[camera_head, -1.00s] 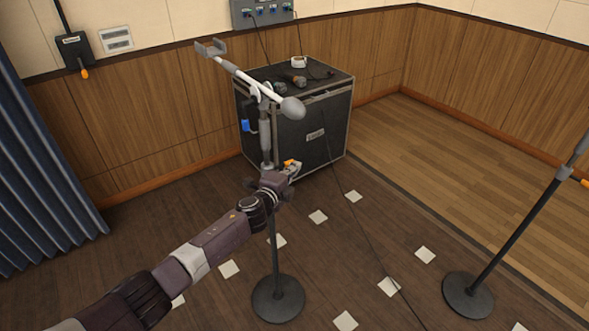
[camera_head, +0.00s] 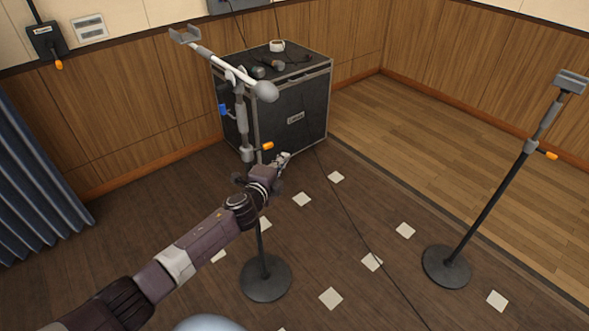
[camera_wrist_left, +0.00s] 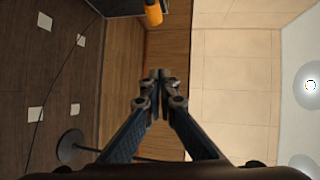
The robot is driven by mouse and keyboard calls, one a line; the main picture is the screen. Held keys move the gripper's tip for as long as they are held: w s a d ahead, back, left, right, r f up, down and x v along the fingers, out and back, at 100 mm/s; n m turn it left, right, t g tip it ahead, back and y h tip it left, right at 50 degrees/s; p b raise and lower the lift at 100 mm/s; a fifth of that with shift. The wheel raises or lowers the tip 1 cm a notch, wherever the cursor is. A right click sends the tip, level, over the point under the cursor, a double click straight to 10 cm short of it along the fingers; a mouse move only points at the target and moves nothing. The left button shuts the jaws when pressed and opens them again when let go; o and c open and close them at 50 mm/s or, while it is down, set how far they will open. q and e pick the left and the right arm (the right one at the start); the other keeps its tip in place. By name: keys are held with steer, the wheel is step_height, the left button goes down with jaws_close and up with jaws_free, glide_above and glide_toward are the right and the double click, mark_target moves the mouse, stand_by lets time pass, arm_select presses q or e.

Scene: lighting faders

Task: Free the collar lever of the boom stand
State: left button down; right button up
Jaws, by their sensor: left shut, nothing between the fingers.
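The boom stand (camera_head: 242,118) stands upright on a round dark base (camera_head: 265,281), its white boom (camera_head: 228,66) tilted across the top. Its orange collar lever (camera_head: 267,146) sticks out to the right of the grey collar (camera_head: 247,154). My left gripper (camera_head: 284,158) is just below and right of the lever, apart from it. In the left wrist view the left gripper (camera_wrist_left: 160,76) is shut and empty, and the orange lever (camera_wrist_left: 153,13) shows at the top edge, beyond the fingertips. My left forearm hides part of the lower pole. My right gripper is not in view.
A black case (camera_head: 300,115) with small items on top stands behind the boom stand. A second stand (camera_head: 490,205) with an orange lever (camera_head: 546,155) is at the right. A cable (camera_head: 345,215) crosses the floor. Floor between the stands is otherwise open.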

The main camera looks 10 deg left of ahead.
arm_select(q)
steer(key=s+d+r, duration=0.1)
steer(key=s+d, duration=0.3)
steer(key=s, duration=0.1)
steer(key=shift+d+r, duration=0.15)
steer(key=shift+r, duration=0.15)
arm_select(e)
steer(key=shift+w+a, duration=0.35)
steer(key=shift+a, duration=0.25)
arm_select(q)
steer(key=shift+s, duration=0.1)
